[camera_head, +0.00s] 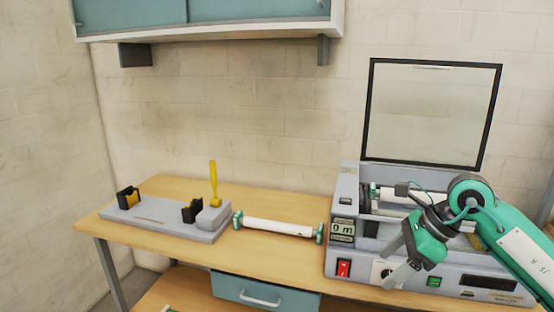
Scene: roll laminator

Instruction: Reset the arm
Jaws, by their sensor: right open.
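My right arm comes in from the right, and my right gripper (396,258) is over the front of the grey roll laminator (343,262). The gripper is open, and I see nothing between its fingers. Its tips point down and to the left, in front of the machine's open top. The laminator's framed lid (432,112) stands upright behind it. A white roller (392,196) lies inside the machine, partly hidden by my right arm. My left gripper is not in view.
A white roll with green ends (278,227) lies on the wooden table (262,258) left of the laminator. A grey stand (160,223) with black holders and an upright yellow handle (213,180) is at the left. A wall cabinet (210,12) hangs above.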

